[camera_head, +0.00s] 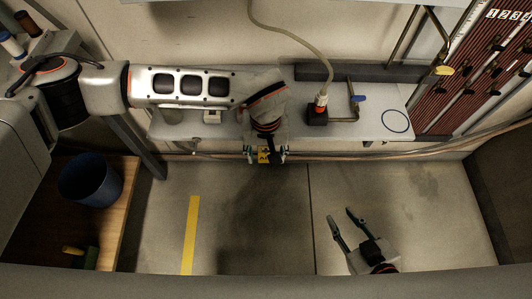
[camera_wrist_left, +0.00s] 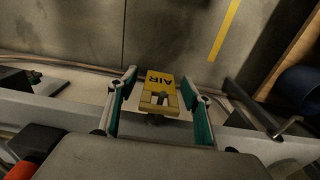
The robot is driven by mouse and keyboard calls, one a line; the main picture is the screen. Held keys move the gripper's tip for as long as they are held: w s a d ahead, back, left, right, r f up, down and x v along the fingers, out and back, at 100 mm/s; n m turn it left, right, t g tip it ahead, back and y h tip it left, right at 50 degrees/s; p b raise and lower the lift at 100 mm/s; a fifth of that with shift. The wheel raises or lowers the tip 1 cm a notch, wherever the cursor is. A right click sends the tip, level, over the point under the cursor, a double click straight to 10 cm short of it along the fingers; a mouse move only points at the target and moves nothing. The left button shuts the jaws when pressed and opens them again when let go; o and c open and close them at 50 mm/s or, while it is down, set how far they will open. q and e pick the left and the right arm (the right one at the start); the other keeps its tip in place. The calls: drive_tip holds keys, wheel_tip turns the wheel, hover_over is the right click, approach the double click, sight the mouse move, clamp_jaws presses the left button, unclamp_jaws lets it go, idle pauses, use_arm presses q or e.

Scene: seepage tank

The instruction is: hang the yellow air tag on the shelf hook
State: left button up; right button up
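The yellow tag (camera_wrist_left: 160,83) reads AIR, upside down in the left wrist view, and has a cut-out at its near end. In the head view the tag (camera_head: 264,156) shows small at the shelf's front edge. My left gripper (camera_head: 266,154) reaches down over that edge. In its wrist view the fingers of the left gripper (camera_wrist_left: 160,106) stand apart on both sides of the tag, with gaps visible. A small dark part shows under the tag's near end; whether the tag sits on a hook is unclear. My right gripper (camera_head: 342,214) is open and empty, low on the right.
The grey shelf (camera_head: 371,127) carries a red-and-black plug fitting (camera_head: 318,113) with a hose and a blue-tipped part (camera_head: 357,98). A blue bin (camera_head: 91,180) stands at left on a wooden top (camera_head: 129,196). The floor (camera_head: 400,205) below is mostly clear.

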use_arm(q)
drive_tip(key=shift+r, duration=0.1)
drive_tip(key=r, duration=1.1)
drive_tip(key=shift+s+r, duration=0.25)
drive_tip(key=shift+r, duration=0.15)
